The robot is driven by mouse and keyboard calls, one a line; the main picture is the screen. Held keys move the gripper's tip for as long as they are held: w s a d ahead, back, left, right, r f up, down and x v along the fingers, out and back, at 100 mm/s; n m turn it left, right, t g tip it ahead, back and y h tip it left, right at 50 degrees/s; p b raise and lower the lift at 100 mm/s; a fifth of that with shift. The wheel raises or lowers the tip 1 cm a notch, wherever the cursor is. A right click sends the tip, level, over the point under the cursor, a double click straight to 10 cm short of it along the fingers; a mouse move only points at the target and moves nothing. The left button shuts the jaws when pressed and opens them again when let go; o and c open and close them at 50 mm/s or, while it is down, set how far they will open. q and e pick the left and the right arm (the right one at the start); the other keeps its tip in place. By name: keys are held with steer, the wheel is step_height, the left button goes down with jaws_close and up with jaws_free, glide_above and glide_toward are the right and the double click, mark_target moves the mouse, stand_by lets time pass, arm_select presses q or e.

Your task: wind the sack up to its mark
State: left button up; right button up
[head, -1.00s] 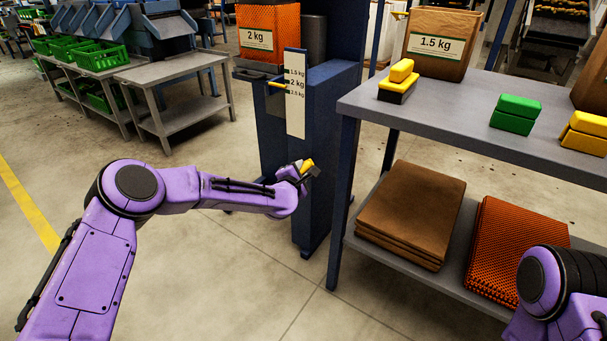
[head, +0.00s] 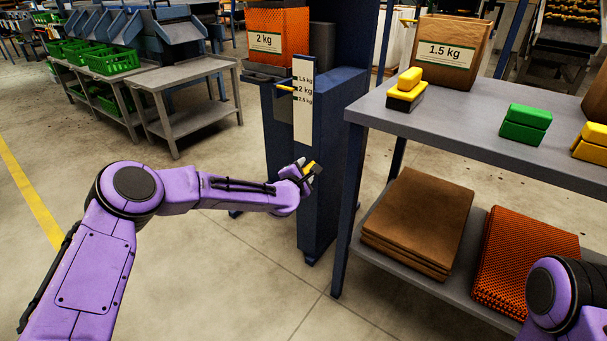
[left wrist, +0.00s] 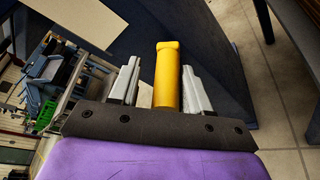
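The orange mesh sack (head: 285,20) with a 2 kg label stands on the blue stand (head: 322,200) at top centre. A white scale plate (head: 303,125) on the stand reads 1.5, 2 and 2.5 kg. A yellow pointer (head: 285,88) is about level with the 2 kg line. My left gripper (head: 311,172) is at the stand's front, low down, at a yellow handle (head: 309,167). In the left wrist view the handle (left wrist: 168,78) stands between the two fingers, with a gap on its left; contact on its right is unclear. My right gripper is out of view.
A grey table (head: 450,120) stands right of the stand, with a brown 1.5 kg sack (head: 452,65) and yellow and green blocks (head: 524,125) on it. Folded brown sacks (head: 420,215) and orange mesh sacks (head: 525,260) lie on its lower shelf. Open floor lies in front.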

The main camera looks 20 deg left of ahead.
arm_select(q)
steer(key=shift+f, duration=0.1)
steer(key=p+v, duration=0.2)
steer(key=v, duration=0.8)
steer(key=shift+s, duration=0.3)
